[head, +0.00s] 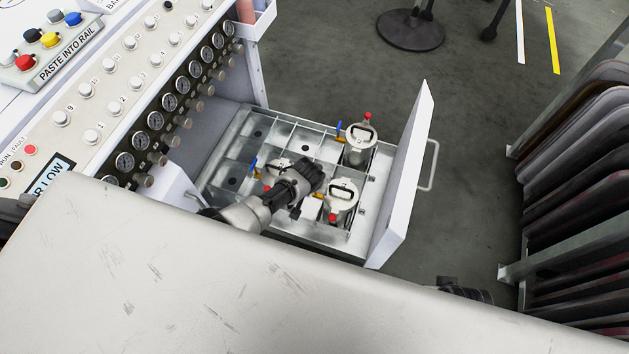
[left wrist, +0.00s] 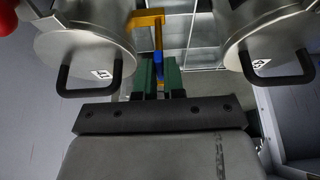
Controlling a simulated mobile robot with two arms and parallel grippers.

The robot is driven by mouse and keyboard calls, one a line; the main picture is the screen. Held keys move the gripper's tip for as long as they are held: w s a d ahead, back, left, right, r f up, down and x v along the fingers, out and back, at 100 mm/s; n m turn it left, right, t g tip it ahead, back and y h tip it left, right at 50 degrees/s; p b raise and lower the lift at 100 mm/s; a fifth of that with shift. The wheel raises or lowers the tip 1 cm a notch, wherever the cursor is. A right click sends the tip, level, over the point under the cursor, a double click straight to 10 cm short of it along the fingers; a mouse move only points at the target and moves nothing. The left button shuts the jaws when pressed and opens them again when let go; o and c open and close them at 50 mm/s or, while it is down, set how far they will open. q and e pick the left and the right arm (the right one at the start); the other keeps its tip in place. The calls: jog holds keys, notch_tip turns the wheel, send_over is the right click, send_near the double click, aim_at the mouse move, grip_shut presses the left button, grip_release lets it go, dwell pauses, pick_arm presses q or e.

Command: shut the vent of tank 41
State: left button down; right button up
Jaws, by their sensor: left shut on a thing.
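In the head view my left gripper (head: 312,178) is down in the open drawer, among steel tanks with black handles. In the left wrist view its green-padded fingers (left wrist: 159,80) are shut on a blue vent lever (left wrist: 158,64). The lever hangs from a brass fitting (left wrist: 146,19) beside the left lid (left wrist: 85,55). A second lid (left wrist: 270,45) is on the right. The head view shows a front-right tank (head: 342,197) and a back-right tank (head: 359,145); another (head: 276,164) is partly hidden by my arm.
The drawer's divided tray has empty compartments (head: 255,127) at the back left. The tall drawer front (head: 405,185) stands close on the right. The gauge panel (head: 165,105) is on the left. A rack of dark panels (head: 575,200) is at the far right, with clear floor between.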

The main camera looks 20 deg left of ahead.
dwell(0.3)
pick_arm(q)
jog(key=c, duration=1.2)
grip_release()
jog(key=shift+r, duration=0.15)
jog(key=shift+p+v, duration=3.05)
jog(key=shift+v, duration=2.25)
pick_arm(e)
jog(key=s+f, duration=0.5)
jog(key=f, duration=0.3)
jog(key=s+d+f+g, duration=0.1)
jog(key=s+f, duration=0.4)
jog(key=f, duration=0.4)
jog(key=shift+d, duration=0.2)
